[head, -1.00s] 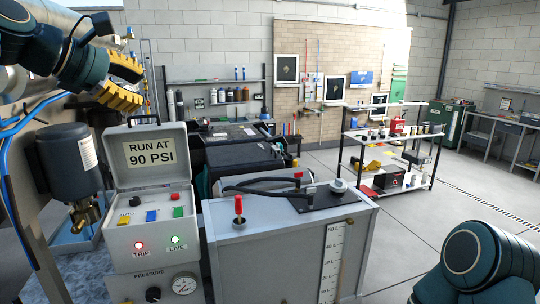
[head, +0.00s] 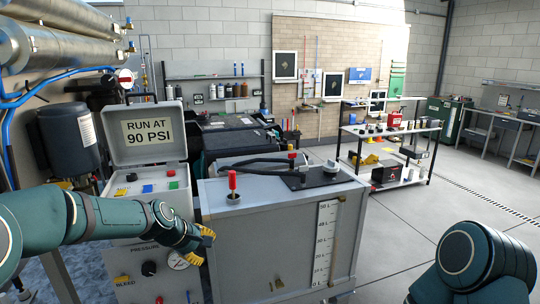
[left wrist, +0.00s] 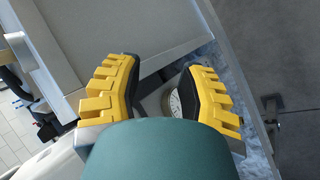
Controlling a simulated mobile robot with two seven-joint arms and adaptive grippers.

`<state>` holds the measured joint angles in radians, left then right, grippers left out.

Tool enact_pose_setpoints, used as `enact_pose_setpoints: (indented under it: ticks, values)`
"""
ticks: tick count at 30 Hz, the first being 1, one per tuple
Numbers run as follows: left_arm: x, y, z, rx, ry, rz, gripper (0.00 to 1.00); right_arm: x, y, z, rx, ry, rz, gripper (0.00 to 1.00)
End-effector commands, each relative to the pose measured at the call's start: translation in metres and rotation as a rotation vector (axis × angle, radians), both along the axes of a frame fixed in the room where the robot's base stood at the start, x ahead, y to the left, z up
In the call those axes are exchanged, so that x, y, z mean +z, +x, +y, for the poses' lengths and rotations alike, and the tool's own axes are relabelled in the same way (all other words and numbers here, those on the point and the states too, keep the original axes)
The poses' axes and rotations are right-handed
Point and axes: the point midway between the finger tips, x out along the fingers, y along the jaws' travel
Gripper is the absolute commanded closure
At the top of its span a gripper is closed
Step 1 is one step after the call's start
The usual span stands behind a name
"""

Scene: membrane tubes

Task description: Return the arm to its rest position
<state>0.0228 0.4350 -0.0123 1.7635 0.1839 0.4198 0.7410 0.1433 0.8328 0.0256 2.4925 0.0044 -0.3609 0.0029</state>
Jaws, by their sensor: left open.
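My left arm comes in low from the left in the head view. My left gripper (head: 203,243) is in front of the control box, near the pressure gauge (head: 178,260) and the left edge of the grey tank. In the left wrist view its two yellow-padded fingers (left wrist: 160,98) stand apart with nothing held between them. A round gauge dial (left wrist: 175,103) shows beyond the gap, partly hidden by a finger. At the lower right of the head view is a teal link of my right arm (head: 485,262); its gripper is out of view.
The control box (head: 150,217) has an open lid (head: 147,135) reading "RUN AT 90 PSI". The grey tank (head: 265,240) with a level scale (head: 325,245) stands close to the right of my left gripper. A wheeled shelf (head: 400,182) stands farther back. Open floor (head: 400,240) lies to the right.

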Motion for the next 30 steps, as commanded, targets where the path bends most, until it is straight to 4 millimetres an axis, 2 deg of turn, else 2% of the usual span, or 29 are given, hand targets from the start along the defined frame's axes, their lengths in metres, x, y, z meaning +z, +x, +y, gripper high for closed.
enact_pose_setpoints:
  ticks: [1, 6, 8, 9, 12, 15, 18, 22, 25, 30]
  values:
    - [-0.042, -0.012, -0.007, -0.043, 0.034, 0.021, 0.61, -0.008, 0.000, 0.000, 0.000, -0.001, 0.001, 0.15]
    - [-0.149, -0.057, -0.025, -0.205, 0.148, 0.049, 0.61, -0.024, -0.001, 0.001, 0.000, -0.002, 0.004, 0.15]
    - [-0.184, -0.079, -0.031, -0.272, 0.184, 0.057, 0.61, -0.029, -0.001, 0.001, 0.000, -0.003, 0.005, 0.15]
    - [-0.206, -0.095, -0.036, -0.317, 0.205, 0.063, 0.61, -0.033, -0.002, 0.001, 0.000, -0.003, 0.005, 0.15]
    - [-0.258, -0.140, -0.047, -0.440, 0.254, 0.073, 0.61, -0.043, -0.002, 0.001, 0.002, -0.004, 0.006, 0.15]
    - [-0.299, -0.187, -0.058, -0.562, 0.290, 0.076, 0.61, -0.052, -0.002, 0.002, 0.002, -0.005, 0.008, 0.15]
    - [-0.326, -0.229, -0.066, -0.669, 0.313, 0.072, 0.61, -0.060, -0.003, 0.002, 0.002, -0.006, 0.008, 0.15]
    - [-0.344, -0.265, -0.074, -0.764, 0.326, 0.062, 0.61, -0.065, -0.003, 0.002, 0.002, -0.007, 0.009, 0.15]
    - [-0.348, -0.278, -0.076, -0.798, 0.331, 0.056, 0.61, -0.067, -0.003, 0.002, 0.002, -0.007, 0.009, 0.15]
    - [-0.348, -0.281, -0.077, -0.806, 0.334, 0.051, 0.61, -0.066, -0.003, 0.002, 0.002, -0.007, 0.009, 0.15]
